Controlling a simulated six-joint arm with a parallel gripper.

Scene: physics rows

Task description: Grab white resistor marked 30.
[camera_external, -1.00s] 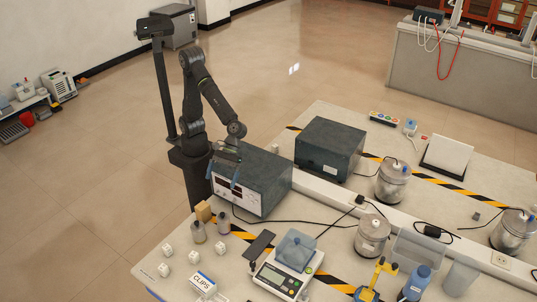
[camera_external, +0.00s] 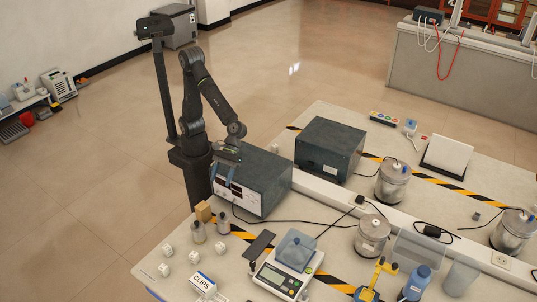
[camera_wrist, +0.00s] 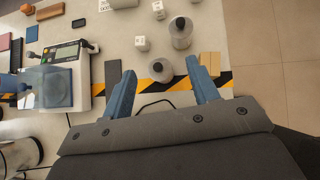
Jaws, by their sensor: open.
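Several small white cubes, which look like the white resistors, lie on the bench; their markings are too small to read. In the external view they are at the near-left corner: one at the back (camera_external: 167,249), one in front (camera_external: 163,269), one to the right (camera_external: 194,257) and one farther right (camera_external: 220,247). The wrist view shows a white cube (camera_wrist: 142,43) beyond the fingers and another white cube (camera_wrist: 158,10) near the top edge. My gripper (camera_external: 223,180) is open and empty, raised in front of the power supply. Its blue fingers (camera_wrist: 161,78) show apart in the wrist view.
Two small bottles (camera_external: 198,232) (camera_external: 223,222) and a tan block (camera_external: 203,211) stand between my gripper and the cubes. A dark power supply (camera_external: 262,180) is close beside my gripper. A scale (camera_external: 285,278) and a CLIPS box (camera_external: 203,283) stand nearer the front.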

